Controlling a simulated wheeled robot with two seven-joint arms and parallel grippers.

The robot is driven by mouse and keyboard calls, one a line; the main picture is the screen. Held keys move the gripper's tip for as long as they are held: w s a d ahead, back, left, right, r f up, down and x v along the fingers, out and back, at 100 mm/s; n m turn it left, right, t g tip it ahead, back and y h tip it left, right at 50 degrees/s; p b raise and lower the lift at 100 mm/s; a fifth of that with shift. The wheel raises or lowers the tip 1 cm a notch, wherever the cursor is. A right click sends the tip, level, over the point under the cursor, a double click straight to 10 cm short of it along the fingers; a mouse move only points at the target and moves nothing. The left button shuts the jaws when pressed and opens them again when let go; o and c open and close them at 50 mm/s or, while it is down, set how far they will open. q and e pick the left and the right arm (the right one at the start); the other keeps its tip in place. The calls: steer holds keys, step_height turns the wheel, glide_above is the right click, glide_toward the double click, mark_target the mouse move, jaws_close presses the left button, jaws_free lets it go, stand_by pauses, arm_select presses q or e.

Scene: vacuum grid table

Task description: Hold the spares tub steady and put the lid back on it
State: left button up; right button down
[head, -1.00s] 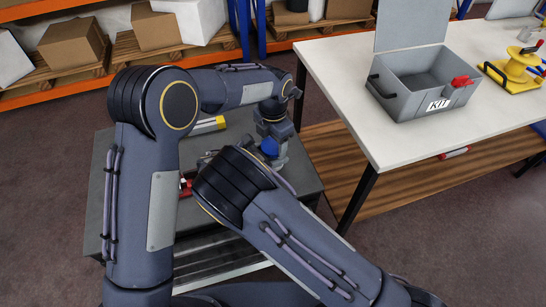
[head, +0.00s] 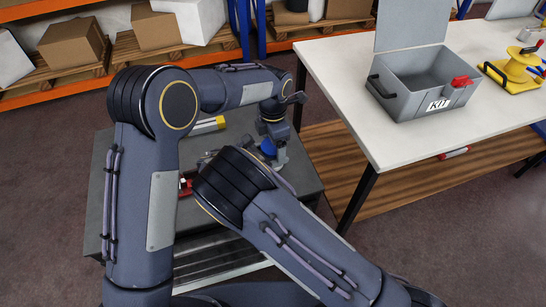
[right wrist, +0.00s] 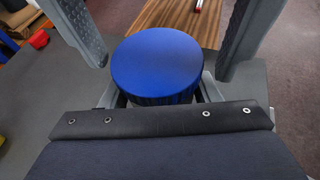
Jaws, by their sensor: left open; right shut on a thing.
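A round blue lid (right wrist: 157,62) with a ribbed edge shows from above in the right wrist view. A small part of the blue (head: 268,147) shows in the head view, under my left gripper (head: 274,153). My left gripper is open, and its two fingers stand apart on either side above the lid in the right wrist view. My right gripper (right wrist: 163,96) is shut on the spares tub below the lid, and its fingers show at the lid's near sides. I cannot tell whether the lid is fully seated.
The grey cart top (head: 98,180) carries a yellow-and-white item (head: 207,125) and a red item (head: 186,186). A white table (head: 350,95) stands to the right with an open grey KIT box (head: 405,103) and a yellow spool (head: 513,73). Shelves with cartons (head: 75,42) stand behind.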

arm_select(q)
steer(key=shift+r, duration=2.25)
steer(key=shift+c, duration=0.3)
steer(key=shift+s+f+m, duration=0.1)
steer(key=shift+m, duration=0.7)
steer(key=m, duration=0.4)
steer(key=shift+s+d+m, duration=0.25)
steer(key=shift+s+m, duration=0.05)
steer(key=shift+m, duration=0.1)
steer(key=m, duration=0.6)
steer(key=shift+s+d+r+g, duration=0.15)
steer(key=shift+r+g, duration=0.05)
steer(key=shift+g, duration=0.1)
steer(key=m, duration=0.2)
steer(key=r+m, duration=0.1)
steer(key=m, duration=0.5)
steer(key=r+m, duration=0.1)
steer(key=m, duration=0.1)
steer(key=shift+w, duration=0.25)
steer(key=m, duration=0.2)
steer(key=r+m, duration=0.1)
steer(key=m, duration=0.1)
steer(key=a+m, duration=0.1)
steer(key=shift+w+r+m, duration=0.35)
steer(key=shift+r+m, duration=0.05)
